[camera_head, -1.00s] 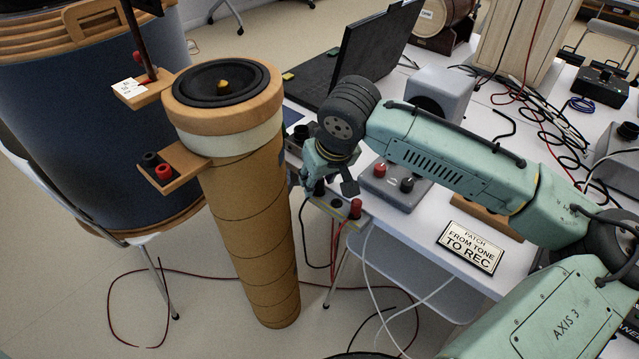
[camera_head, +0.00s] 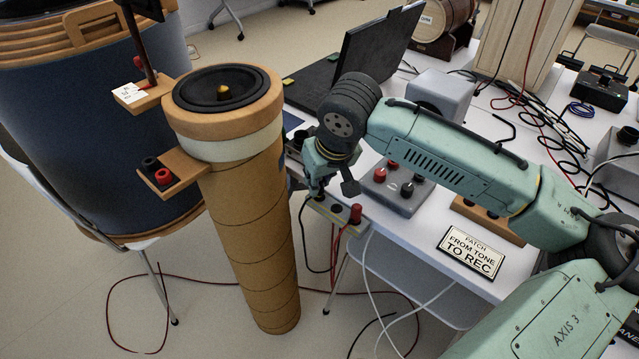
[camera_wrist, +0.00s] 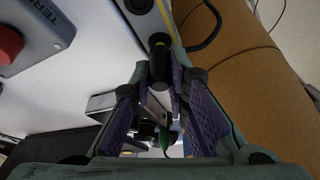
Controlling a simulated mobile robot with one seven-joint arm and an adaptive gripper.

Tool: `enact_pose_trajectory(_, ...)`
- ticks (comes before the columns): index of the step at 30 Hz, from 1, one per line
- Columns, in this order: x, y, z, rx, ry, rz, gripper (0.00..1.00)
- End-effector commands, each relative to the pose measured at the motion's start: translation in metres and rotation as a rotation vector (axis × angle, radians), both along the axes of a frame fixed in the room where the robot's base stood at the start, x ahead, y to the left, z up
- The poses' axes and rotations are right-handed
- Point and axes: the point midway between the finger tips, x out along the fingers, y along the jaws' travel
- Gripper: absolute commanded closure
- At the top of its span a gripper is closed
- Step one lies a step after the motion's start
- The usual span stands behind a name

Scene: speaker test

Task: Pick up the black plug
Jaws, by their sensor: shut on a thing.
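The black plug (camera_wrist: 159,66) is between the purple pads of my gripper (camera_wrist: 162,98) in the wrist view. It is dark and rounded, and its upper end meets the terminal block (camera_wrist: 172,14) there. In the head view my gripper (camera_head: 317,188) points down at the left end of that block, which shows at the table edge (camera_head: 340,222). The fingers are shut on the plug; my gripper hides most of it in the head view. I cannot tell whether it is still seated.
A red plug (camera_head: 356,212) stands at the block's right end, close to my gripper. The cardboard tube speaker (camera_head: 250,230) stands just left. A grey box with knobs (camera_head: 396,190) and a sign (camera_head: 470,252) lie to the right. Cables hang below the table edge.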

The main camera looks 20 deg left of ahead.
Motion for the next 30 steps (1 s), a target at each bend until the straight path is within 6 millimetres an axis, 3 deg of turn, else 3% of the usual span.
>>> enact_pose_trajectory(5, 0.0, 0.001, 0.023, 0.003, -0.003, 0.001, 1.0)
enact_pose_trajectory(8, -0.018, -0.005, 0.023, 0.002, -0.001, 0.004, 1.0)
enact_pose_trajectory(21, -0.133, -0.038, 0.034, 0.0, -0.006, 0.003, 1.0)
enact_pose_trajectory(30, -0.151, -0.043, 0.035, 0.0, -0.002, 0.001, 1.0)
